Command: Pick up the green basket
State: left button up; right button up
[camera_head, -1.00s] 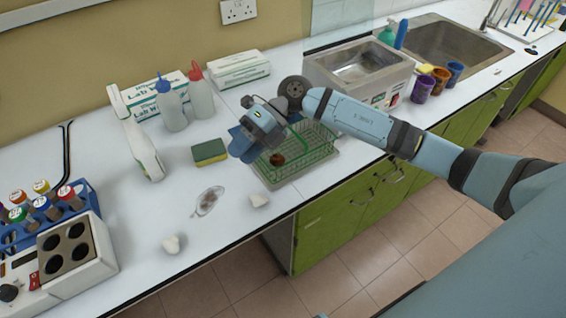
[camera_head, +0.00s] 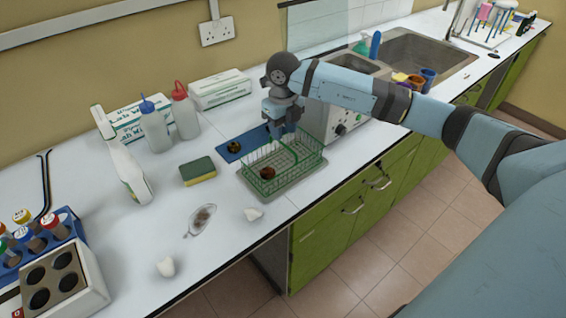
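The green basket (camera_head: 312,161), a wire basket, sits on a grey tray (camera_head: 262,198) at the front edge of the counter. A small brown round item (camera_head: 267,173) lies in its near left part. My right gripper (camera_head: 283,133) points down over the far side of the basket. Its two fingers look apart, with a gap between them, and I see nothing held. Whether the fingertips touch the basket's wire is too small to tell. My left gripper is not in view.
A blue tray (camera_head: 229,157) with a dark round item lies behind the basket. A grey boxy bath (camera_head: 322,122) stands close on its right. The counter's front edge is near.

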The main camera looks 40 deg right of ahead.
aim_at(283, 144)
jog(key=shift+f+p, duration=0.4)
jog(key=shift+f, duration=2.45)
grip_shut()
